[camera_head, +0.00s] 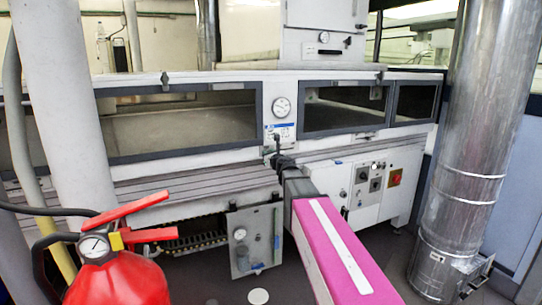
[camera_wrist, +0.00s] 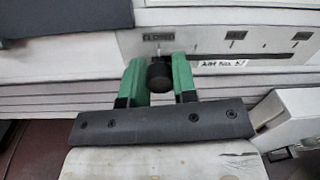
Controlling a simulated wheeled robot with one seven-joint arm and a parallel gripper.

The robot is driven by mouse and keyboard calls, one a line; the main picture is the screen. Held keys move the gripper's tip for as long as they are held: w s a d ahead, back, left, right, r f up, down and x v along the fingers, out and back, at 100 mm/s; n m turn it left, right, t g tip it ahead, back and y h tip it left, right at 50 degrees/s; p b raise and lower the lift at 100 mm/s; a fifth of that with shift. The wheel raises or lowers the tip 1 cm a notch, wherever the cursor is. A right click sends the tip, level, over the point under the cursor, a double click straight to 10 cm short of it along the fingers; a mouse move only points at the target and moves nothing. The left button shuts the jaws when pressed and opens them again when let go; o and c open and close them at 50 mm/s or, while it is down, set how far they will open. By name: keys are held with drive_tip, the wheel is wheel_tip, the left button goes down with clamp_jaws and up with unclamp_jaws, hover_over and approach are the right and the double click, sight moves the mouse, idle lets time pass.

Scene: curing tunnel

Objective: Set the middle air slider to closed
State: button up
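The middle air slider's round black knob (camera_wrist: 159,75) sits just below the "CLOSED" label (camera_wrist: 158,37) in the wrist view. A thin stem shows above the knob, under that label. My gripper (camera_wrist: 160,80) has green fingers on either side of the knob, and they appear to press against it. The plate beside it reads "AIR No." with a digit that looks like 2 (camera_wrist: 218,64). In the head view, my gripper (camera_head: 277,158) is at the tunnel's front, below the round gauge (camera_head: 281,107); the knob is small there and partly lost among dark parts.
Two other small labels (camera_wrist: 237,35) run rightward along the slider scale. A white box-like part (camera_wrist: 295,125) stands close to the right of my gripper. A red fire extinguisher (camera_head: 118,275) is at front left, and a metal duct (camera_head: 478,150) stands at right.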

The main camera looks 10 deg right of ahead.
drive_tip(key=o, duration=0.4)
drive_tip(key=shift+s+a, duration=0.1)
drive_tip(key=shift+a, duration=0.2)
drive_tip(key=v, duration=1.1)
drive_tip(key=shift+d, duration=0.1)
